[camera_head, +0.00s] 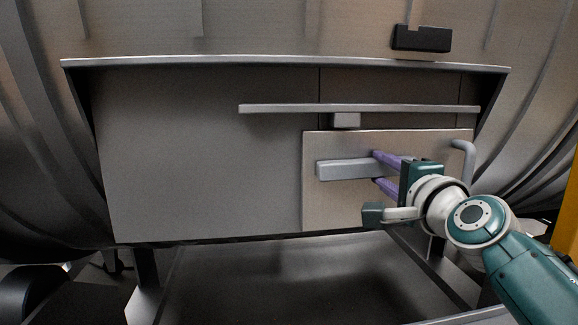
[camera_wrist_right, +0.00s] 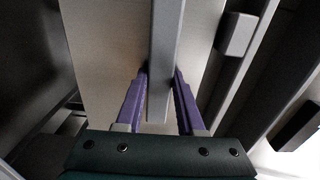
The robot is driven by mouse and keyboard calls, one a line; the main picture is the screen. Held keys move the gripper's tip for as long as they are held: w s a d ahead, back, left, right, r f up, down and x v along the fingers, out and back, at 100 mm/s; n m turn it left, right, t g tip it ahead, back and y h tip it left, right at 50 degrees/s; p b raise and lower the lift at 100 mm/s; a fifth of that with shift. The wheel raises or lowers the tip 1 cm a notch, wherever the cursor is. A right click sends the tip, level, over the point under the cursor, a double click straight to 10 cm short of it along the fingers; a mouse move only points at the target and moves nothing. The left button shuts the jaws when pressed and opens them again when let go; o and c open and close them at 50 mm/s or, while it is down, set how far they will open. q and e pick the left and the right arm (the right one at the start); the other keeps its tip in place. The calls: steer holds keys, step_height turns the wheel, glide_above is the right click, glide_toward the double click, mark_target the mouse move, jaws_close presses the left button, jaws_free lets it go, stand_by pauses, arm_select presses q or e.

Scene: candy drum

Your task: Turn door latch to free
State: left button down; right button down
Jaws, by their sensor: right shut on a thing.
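The door latch (camera_head: 335,169) is a grey bar that lies horizontally across the beige door panel (camera_head: 325,212). In the right wrist view the latch (camera_wrist_right: 166,40) runs between my fingers. My right gripper (camera_head: 376,168) comes in from the right with one purple finger above the bar and one below. In the wrist view the right gripper (camera_wrist_right: 162,75) has its fingertips against both sides of the bar, shut on it. The bar's right end is partly hidden by the gripper. My left gripper is not in view.
A long metal rail (camera_head: 290,108) runs above the door, with a small grey block (camera_head: 346,121) under it. A curved grey pipe (camera_head: 465,150) stands at the door's right edge. A black box (camera_head: 421,39) is higher up. A metal tray (camera_head: 270,275) lies below; the left panel is clear.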

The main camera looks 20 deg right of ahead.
steer(key=shift+m, duration=0.3)
steer(key=c, duration=0.5)
jaws_free()
steer(key=b+v, duration=0.2)
steer(key=v, duration=0.8)
